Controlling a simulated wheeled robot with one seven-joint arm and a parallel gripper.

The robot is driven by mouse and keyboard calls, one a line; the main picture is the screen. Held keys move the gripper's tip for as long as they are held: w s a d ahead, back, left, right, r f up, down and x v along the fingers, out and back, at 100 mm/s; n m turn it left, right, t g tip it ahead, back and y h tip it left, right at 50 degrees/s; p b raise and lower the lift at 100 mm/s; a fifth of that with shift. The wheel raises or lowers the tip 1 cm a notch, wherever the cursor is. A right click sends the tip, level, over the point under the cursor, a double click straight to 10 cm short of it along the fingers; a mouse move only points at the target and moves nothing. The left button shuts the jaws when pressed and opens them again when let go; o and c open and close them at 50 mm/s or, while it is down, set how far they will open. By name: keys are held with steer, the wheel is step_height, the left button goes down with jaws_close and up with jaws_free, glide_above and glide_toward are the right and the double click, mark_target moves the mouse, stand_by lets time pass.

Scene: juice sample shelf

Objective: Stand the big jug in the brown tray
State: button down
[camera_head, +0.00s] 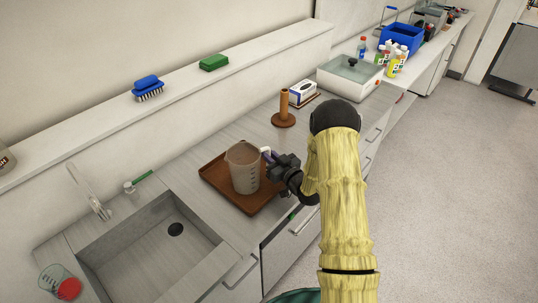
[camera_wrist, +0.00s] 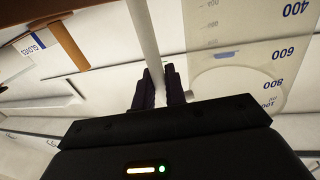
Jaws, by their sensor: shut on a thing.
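The big jug (camera_head: 243,168) is a clear, greyish measuring jug with graduation marks. In the head view it is upright over the middle of the brown tray (camera_head: 214,177), within its rim; I cannot tell whether its base touches the tray. My gripper (camera_head: 272,160) is at the jug's right side, shut on its handle. In the wrist view the pale handle (camera_wrist: 145,40) runs between the dark fingers of my gripper (camera_wrist: 158,88), and the jug wall (camera_wrist: 245,45) with blue numbers shows at the right. The jug's lower right side is partly hidden by my gripper.
A sink (camera_head: 150,245) lies left of the tray. A brown paper-roll stand (camera_head: 284,108) and a glove box (camera_head: 302,93) stand behind it. A white lidded box (camera_head: 350,78) is farther back.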

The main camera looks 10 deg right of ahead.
steer(key=c, duration=1.5)
jaws_free()
steer(key=shift+o, duration=0.2)
steer(key=shift+w, duration=0.15)
steer(key=shift+s+d+f, duration=0.1)
steer(key=shift+s+d, duration=0.1)
steer(key=shift+s, duration=0.05)
steer(key=b+v, duration=0.4)
steer(key=v, duration=0.7)
steer(key=shift+s, duration=0.4)
